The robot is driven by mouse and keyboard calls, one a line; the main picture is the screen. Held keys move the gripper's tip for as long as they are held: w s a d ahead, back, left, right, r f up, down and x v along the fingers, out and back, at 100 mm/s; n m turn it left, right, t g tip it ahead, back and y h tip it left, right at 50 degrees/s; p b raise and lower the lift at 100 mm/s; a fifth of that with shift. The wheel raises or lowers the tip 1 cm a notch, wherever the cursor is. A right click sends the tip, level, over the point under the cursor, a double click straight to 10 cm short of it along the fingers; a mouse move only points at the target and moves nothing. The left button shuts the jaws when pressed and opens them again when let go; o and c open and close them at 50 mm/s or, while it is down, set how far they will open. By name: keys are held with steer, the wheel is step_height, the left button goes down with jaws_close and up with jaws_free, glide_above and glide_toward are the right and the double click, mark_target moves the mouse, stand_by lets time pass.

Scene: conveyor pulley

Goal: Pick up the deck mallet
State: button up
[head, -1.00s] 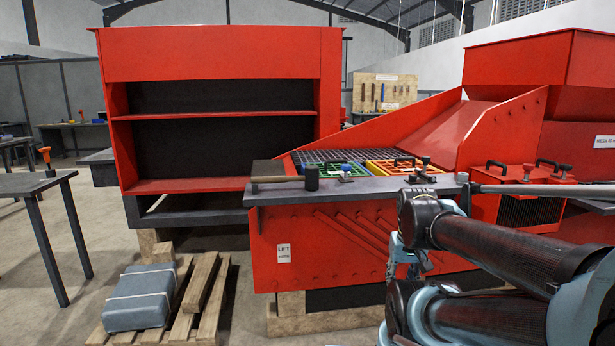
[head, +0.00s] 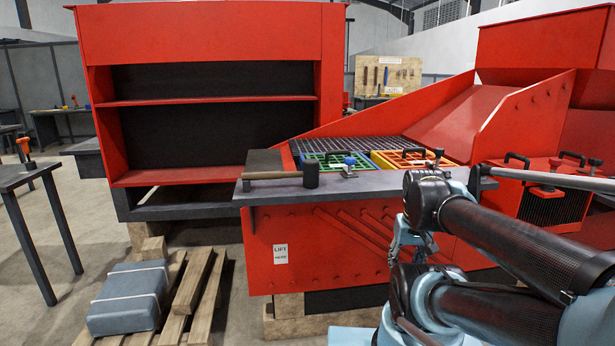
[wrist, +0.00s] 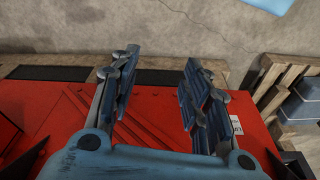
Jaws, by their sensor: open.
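The deck mallet (head: 311,175) lies on the dark ledge (head: 370,184) along the front of the red machine. Its dark, blocky head is on the right, and its pale wooden handle (head: 270,175) points left. My gripper (wrist: 160,70) is open and empty in the wrist view, with its two fingers apart over the red panel and concrete floor. In the head view my folded arm is right of the mallet, with the gripper low beside the machine's front and partly hidden. The mallet does not show in the wrist view.
Green (head: 330,161) and yellow (head: 398,158) grated panels with clamps lie behind the ledge. A red shelf unit (head: 205,50) stands at the back left. A pallet (head: 195,290) with a grey strapped block (head: 128,297) is on the floor at the lower left.

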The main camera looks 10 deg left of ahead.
steer(key=w+a+r+n+g+y, duration=0.1)
steer(key=w+a+r+n+y, duration=0.1)
steer(key=w+a+r+n, duration=0.9)
steer(key=w+a+r+n+g+y, duration=0.15)
steer(key=w+a+r+n, duration=0.25)
steer(key=w+a+r, duration=0.75)
steer(key=w+a+r+n, duration=0.2)
steer(key=a+r+n, duration=0.3)
steer(key=a+r, duration=0.5)
glide_toward(272, 175)
steer(key=shift+g+y, duration=0.35)
steer(key=f, duration=0.1)
steer(key=w+a+f, duration=0.1)
steer(key=f, duration=0.3)
steer(key=shift+w+a, duration=0.15)
steer(key=shift+a, duration=0.2)
steer(key=shift+w+x, duration=0.1)
steer(key=shift+x, duration=1.25)
steer(key=shift+w+x, duration=0.15)
steer(key=shift+x, duration=1.2)
steer(key=shift+s+d, duration=0.15)
steer(key=shift+s, duration=0.05)
jaws_close()
